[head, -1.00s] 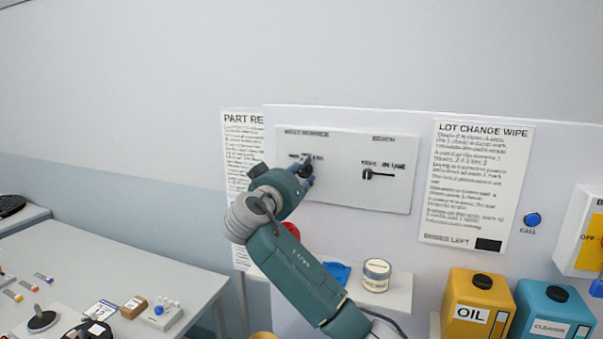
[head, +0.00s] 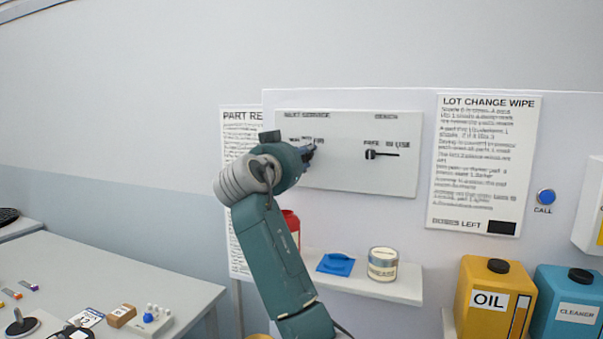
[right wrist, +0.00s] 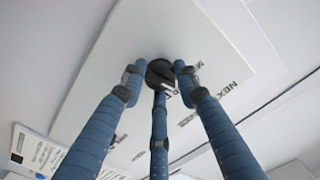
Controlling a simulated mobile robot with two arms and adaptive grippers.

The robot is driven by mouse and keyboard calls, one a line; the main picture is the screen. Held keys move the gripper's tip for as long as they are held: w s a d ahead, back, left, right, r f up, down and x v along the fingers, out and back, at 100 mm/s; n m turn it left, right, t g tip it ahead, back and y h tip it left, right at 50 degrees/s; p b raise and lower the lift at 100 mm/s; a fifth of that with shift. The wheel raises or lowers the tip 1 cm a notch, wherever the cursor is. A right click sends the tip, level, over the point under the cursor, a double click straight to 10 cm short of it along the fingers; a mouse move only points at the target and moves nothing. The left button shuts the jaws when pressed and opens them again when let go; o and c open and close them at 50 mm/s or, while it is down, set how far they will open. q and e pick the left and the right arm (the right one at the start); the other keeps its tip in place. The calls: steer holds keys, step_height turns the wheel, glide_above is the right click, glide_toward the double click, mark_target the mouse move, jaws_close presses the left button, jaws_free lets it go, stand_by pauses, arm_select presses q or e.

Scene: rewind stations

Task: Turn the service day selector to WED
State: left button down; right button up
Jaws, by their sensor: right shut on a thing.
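The service day selector is a dark round knob (right wrist: 160,71) on the white panel (head: 345,175), under the heading that reads like NEXT SERVICE. My right gripper (head: 309,153) reaches up to it from below in the head view. In the right wrist view its blue fingers (right wrist: 160,78) are closed around the knob, with fingertips on either side and one below. In the head view the gripper and wrist hide most of the knob. The day labels around it are small and partly covered; I cannot tell which day it points to. My left gripper is not in view.
A second selector (head: 372,154) sits right on the same panel. Below, a shelf (head: 402,290) holds a blue cloth (head: 336,264), a tin (head: 382,264) and a red container (head: 291,224). Yellow oil (head: 490,306) and blue cleaner (head: 575,312) jugs stand right. A table is left.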

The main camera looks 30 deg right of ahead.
steer(key=shift+s+r+m+b, duration=0.1)
steer(key=shift+r+m+b, duration=0.3)
steer(key=shift+m+b, duration=0.55)
steer(key=shift+r+m, duration=0.1)
steer(key=shift+m, duration=0.15)
steer(key=o, duration=1.2)
steer(key=shift+c, duration=0.2)
steer(key=shift+s, duration=0.1)
steer(key=shift+f, duration=0.25)
steer(key=v, duration=1.2)
